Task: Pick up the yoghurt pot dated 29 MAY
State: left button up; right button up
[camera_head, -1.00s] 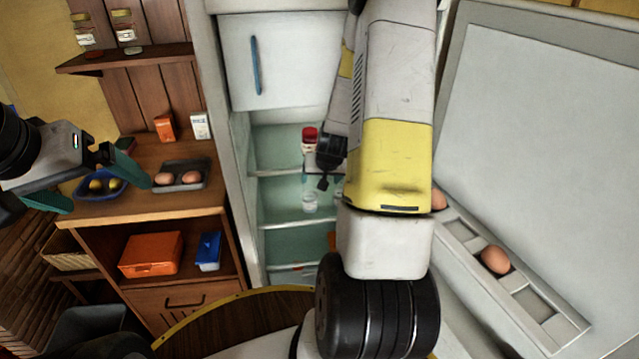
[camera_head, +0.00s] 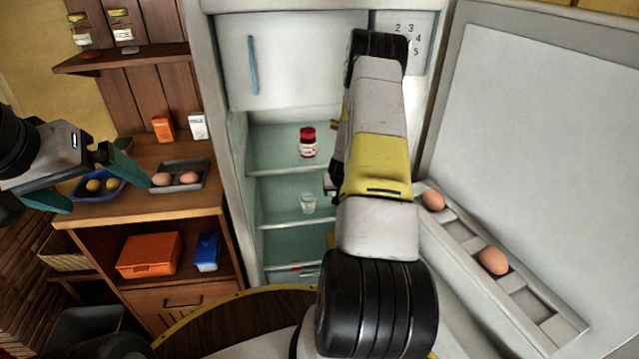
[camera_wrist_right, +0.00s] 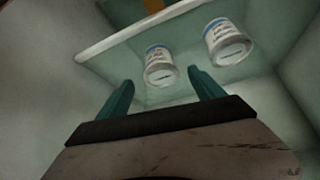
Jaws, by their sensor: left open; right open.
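Two white pots with blue rims and printed labels show in the right wrist view, one ahead of the fingers (camera_wrist_right: 160,68) and one further right (camera_wrist_right: 226,43). Their dates are too small to read. In the head view one small pale pot (camera_head: 308,204) stands on the fridge's middle shelf; my right arm may hide another. My right gripper (camera_wrist_right: 162,90) is open and empty, its teal fingers pointing towards the nearer pot. In the head view it is mostly hidden behind my arm. My left gripper (camera_head: 88,180) is open and empty at the left, by the wooden counter.
A red-lidded jar (camera_head: 308,143) stands on the fridge's upper shelf. The open fridge door at right holds brown eggs (camera_head: 494,261) in its rack. At left, the wooden counter (camera_head: 150,212) bears a grey egg tray (camera_head: 205,176) and a blue bowl (camera_head: 75,192).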

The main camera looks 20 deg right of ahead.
jog(key=shift+w+d, duration=0.3)
jog(key=shift+w, duration=0.35)
jog(key=x, duration=0.5)
jog(key=c, duration=1.4)
